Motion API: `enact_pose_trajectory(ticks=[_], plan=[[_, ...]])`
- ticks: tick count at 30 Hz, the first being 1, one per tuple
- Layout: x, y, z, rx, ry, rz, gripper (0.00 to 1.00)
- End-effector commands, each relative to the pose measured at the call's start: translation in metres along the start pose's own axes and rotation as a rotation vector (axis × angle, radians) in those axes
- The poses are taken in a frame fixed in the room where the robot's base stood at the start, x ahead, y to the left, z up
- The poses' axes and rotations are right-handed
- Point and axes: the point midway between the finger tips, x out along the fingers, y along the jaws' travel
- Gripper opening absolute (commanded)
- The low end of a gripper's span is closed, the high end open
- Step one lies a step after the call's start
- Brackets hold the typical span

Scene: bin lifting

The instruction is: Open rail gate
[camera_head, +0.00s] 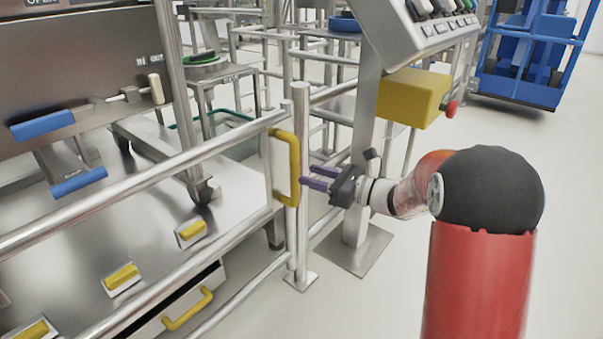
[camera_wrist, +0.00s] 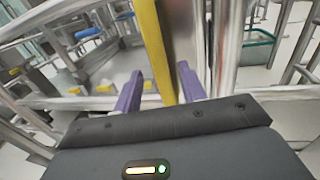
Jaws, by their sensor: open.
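The rail gate (camera_head: 150,175) is made of silver metal rails and runs across the left of the head view. Its yellow handle (camera_head: 293,170) is upright at the gate's right end, beside a metal post (camera_head: 302,120). My gripper (camera_head: 307,178) is open just right of the handle, with its purple fingers pointing toward it. In the wrist view the yellow handle (camera_wrist: 155,50) stands upright ahead, between the lines of the two purple fingers (camera_wrist: 160,88). Whether the fingertips reach past the handle is hard to tell.
A control panel with a yellow box (camera_head: 412,97) stands on a column just behind my gripper. A machine with blue handles (camera_head: 78,182) and yellow-handled drawers lies behind the gate. A blue cart (camera_head: 520,60) stands at the back right. The floor at right is clear.

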Motion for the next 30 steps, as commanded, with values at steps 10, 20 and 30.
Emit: enact_pose_trajectory(ticks=[10,20,30], plan=[[0.05,0.001,-0.001,-0.002,0.002,0.002,0.41],[0.056,0.001,-0.001,-0.003,0.003,0.001,0.41],[0.055,0.001,-0.001,-0.003,0.003,0.001,0.0]])
